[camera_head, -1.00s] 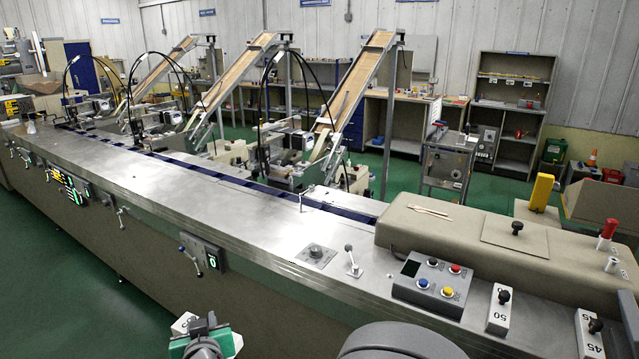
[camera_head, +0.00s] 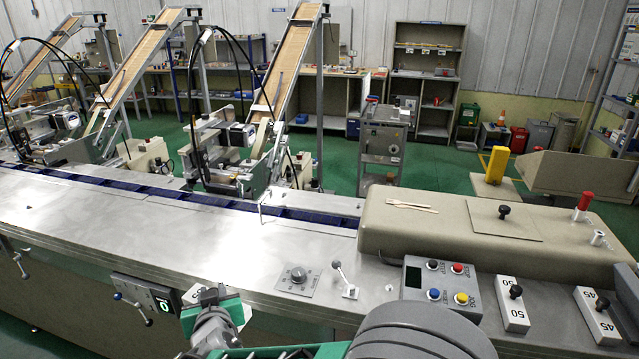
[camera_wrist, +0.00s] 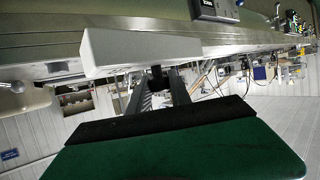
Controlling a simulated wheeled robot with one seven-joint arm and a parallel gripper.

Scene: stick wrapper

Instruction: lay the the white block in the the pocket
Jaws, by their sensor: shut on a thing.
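My gripper (camera_wrist: 160,92) is shut on the black knob of the white block (camera_wrist: 125,45), which spans the upper left of the wrist view. In the head view my gripper (camera_head: 209,298) is at the bottom, left of centre, in front of the machine's near edge. Only a white corner of the block (camera_head: 192,294) shows beside it there; the rest is hidden. A dark blue channel (camera_head: 215,200) with divided sections runs along the machine top, well beyond my gripper. I cannot tell which recess is the pocket.
Two white blocks with black knobs, marked 50 (camera_head: 513,306) and 45 (camera_head: 598,316), lie at the right. A button box (camera_head: 441,287), a lever (camera_head: 342,278) and a beige cover (camera_head: 455,225) stand on the machine. The steel top (camera_head: 180,240) is largely clear.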

